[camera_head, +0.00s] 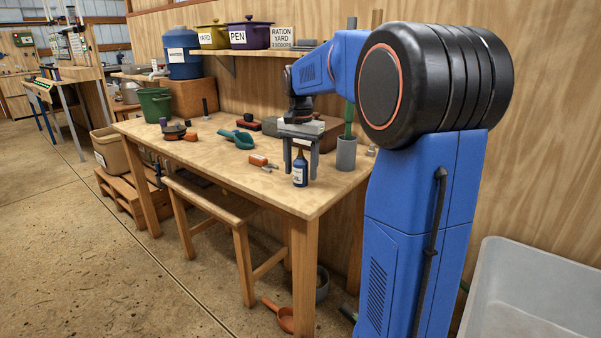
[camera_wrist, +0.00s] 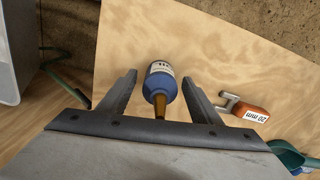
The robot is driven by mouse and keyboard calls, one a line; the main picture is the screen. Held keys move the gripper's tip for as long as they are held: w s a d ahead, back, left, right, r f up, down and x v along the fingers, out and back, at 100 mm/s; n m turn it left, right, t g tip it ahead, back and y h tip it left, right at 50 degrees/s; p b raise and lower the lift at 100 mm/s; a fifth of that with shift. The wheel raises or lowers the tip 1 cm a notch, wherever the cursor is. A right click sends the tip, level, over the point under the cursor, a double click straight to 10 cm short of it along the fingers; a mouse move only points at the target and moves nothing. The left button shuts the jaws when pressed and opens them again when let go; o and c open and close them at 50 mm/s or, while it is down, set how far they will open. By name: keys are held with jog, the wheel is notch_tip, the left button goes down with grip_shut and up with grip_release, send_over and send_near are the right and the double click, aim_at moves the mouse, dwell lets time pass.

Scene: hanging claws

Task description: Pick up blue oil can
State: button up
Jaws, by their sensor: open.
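The blue oil can (camera_head: 300,169) is a small blue bottle with a white label and a dark narrow neck. It stands upright near the front right part of the wooden workbench (camera_head: 215,160). My gripper (camera_head: 301,172) is open and points down at it from above. In the wrist view the oil can (camera_wrist: 160,85) lies between the two spread fingers of my gripper (camera_wrist: 158,83), with a visible gap to each finger. Its brownish spout points toward the palm. Whether the fingers reach down around its body is hard to tell.
An orange-handled tool marked 20 mm (camera_wrist: 250,112) lies beside the can. A teal scoop (camera_head: 240,138) lies farther left, and a grey cup with a green handle (camera_head: 346,153) stands to the right. A green bucket (camera_head: 155,103) is at the far left. The bench's front edge is close.

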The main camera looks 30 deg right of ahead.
jog(key=shift+f, duration=0.45)
jog(key=c, duration=1.2)
jog(key=shift+r, duration=0.1)
